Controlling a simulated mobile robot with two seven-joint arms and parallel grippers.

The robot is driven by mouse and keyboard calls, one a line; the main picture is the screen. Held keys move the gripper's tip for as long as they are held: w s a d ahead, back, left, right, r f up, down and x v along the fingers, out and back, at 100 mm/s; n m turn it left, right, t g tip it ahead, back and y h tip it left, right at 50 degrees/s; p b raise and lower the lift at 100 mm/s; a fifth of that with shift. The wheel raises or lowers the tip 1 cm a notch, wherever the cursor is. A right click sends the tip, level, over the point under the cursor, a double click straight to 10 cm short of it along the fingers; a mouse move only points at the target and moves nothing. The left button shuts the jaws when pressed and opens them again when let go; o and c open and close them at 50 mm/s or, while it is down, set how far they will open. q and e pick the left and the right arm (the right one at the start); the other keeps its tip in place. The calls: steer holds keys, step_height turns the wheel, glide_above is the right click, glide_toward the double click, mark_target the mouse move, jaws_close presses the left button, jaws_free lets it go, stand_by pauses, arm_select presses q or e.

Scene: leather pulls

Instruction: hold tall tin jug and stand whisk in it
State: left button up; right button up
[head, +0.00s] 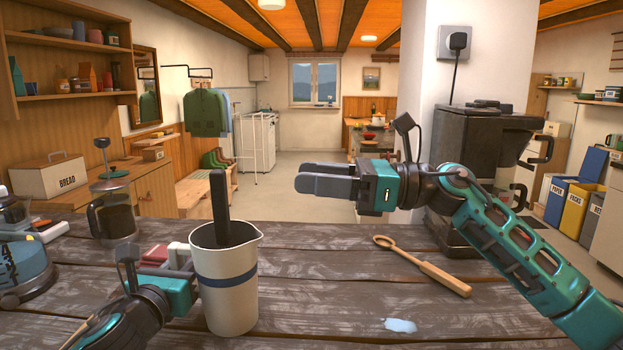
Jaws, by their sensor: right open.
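The tall jug (228,300), cream with a dark blue band and a spout at its right, stands upright on the plank table. A dark, flat, straight handle (219,195) sticks up out of it, nearly upright. Its lower end is hidden inside, so I cannot tell whether it is the whisk. My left gripper (190,272) is at the jug's left side and appears shut on its pale handle; the fingertips are partly hidden. My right gripper (310,182) is open and empty, in the air to the right of the jug, pointing left.
A coffee maker (480,150) stands behind my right arm.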

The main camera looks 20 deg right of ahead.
arm_select(q)
steer(key=o, duration=1)
